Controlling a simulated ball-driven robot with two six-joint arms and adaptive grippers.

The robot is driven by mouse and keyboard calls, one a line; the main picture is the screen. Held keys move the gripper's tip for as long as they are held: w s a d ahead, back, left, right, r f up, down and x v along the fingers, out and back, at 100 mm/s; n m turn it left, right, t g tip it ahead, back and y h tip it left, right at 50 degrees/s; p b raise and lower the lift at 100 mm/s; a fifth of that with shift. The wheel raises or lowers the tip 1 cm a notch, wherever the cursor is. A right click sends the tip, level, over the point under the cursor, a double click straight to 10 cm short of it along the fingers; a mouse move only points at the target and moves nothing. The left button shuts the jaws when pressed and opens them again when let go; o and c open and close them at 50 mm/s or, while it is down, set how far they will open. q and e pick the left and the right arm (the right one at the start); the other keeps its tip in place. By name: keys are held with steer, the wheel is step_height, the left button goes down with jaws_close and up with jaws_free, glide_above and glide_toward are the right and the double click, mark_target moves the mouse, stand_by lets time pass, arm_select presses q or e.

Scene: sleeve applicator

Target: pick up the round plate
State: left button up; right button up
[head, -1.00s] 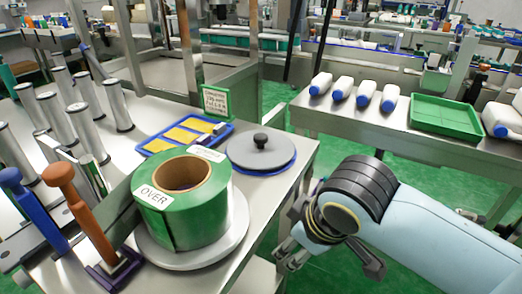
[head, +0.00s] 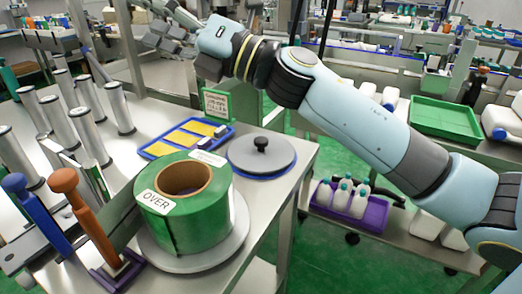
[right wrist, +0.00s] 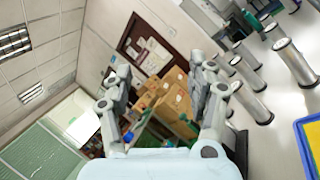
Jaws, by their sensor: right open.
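The round plate (head: 280,153) is a grey disc with a black knob in its middle. It lies on a blue-edged round base near the right edge of the steel table (head: 262,210), behind the green roll. My right gripper (head: 163,28) is raised high at the top of the head view, beyond and to the left of the plate, and nothing touches the plate. In the right wrist view my right gripper (right wrist: 160,105) has its fingers spread and nothing between them. The plate does not show in that view. My left gripper is not in view.
A green roll labelled OVER (head: 190,226) stands on a grey disc. A blue tray with yellow cards (head: 217,140) lies left of the plate. Upright metal cylinders (head: 119,108) and orange and blue handles stand left. A small green sign (head: 216,103) stands behind.

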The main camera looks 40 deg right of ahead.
step_height(320, 180, down, 5)
steer(key=a+n+g+y, duration=0.2)
steer(key=a+n+g, duration=0.1)
steer(key=n+g, duration=0.55)
steer(key=n+g+h, duration=0.7)
steer(key=g+h, duration=0.2)
steer(key=h, duration=0.3)
glide_toward(261, 138)
steer(key=f+b, duration=0.3)
steer(key=a+f+b, duration=0.1)
steer(key=f+b, duration=0.1)
steer(key=shift+w+f+b, duration=0.25)
steer(key=shift+f+b, duration=0.05)
steer(key=shift+f, duration=0.1)
steer(key=f, duration=0.4)
steer(key=shift+w+a+f+b, duration=0.15)
steer(key=shift+a+f+b, duration=0.05)
steer(key=shift+a+b, duration=0.15)
steer(key=shift+d, duration=0.1)
jaws_close()
